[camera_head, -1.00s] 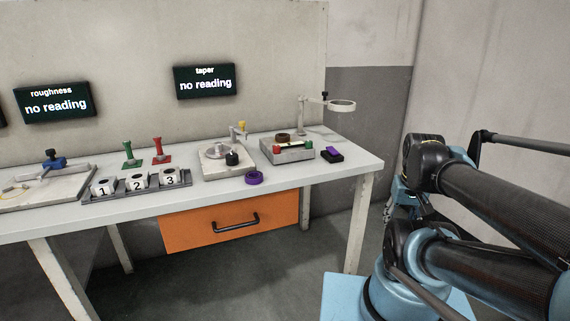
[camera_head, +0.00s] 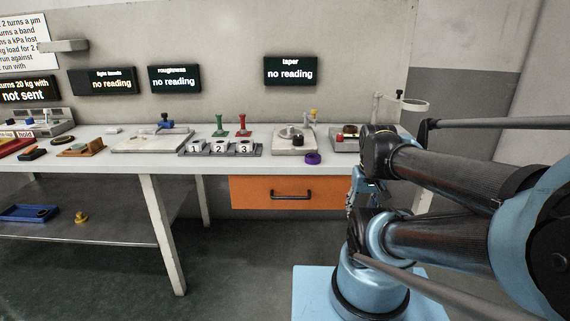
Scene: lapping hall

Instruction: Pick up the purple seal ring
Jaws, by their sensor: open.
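The purple seal ring (camera_head: 313,158) lies flat near the front edge of the white workbench (camera_head: 215,166), just in front of a square plate that carries a round fixture. It stands apart from my arm, to its left. My gripper (camera_head: 351,209) shows small and partly hidden behind my arm links, below the bench top and right of the orange drawer. It is open, and I see nothing in it.
The orange drawer (camera_head: 285,193) is shut under the bench. A numbered block rack (camera_head: 220,149), with green and red plungers behind, stands left of the ring. A box fixture (camera_head: 345,139) is at right, partly hidden by my arm. The floor in front is clear.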

